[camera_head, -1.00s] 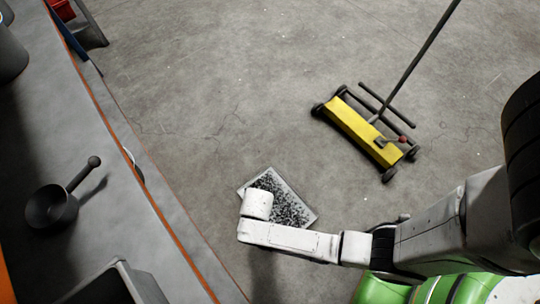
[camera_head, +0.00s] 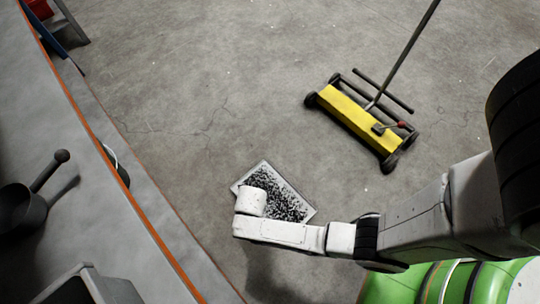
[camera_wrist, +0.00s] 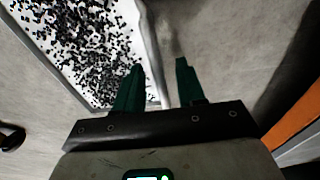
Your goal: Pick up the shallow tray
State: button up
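The shallow tray (camera_head: 262,166) is a pale rectangle strewn with small black bits. In the head view it lies near the bottom centre, partly covered by my wrist. In the wrist view the tray (camera_wrist: 148,42) fills the upper left, its wall running up past the fingers. My gripper (camera_wrist: 160,64) is open, with two dark green fingers apart. The left finger overlaps the tray's inside and the right one is outside its wall. I cannot tell whether either finger touches it. In the head view the fingers are hidden under my wrist.
A yellow wheeled sweeper (camera_head: 352,112) with a long handle stands on the floor at upper right. A grey bench (camera_head: 95,180) with an orange edge runs along the left, holding a dark pan (camera_head: 20,212). The concrete floor between is clear.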

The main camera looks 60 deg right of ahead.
jog(key=shift+r, duration=0.1)
jog(key=shift+c, duration=0.2)
grip_shut()
dwell(1.0)
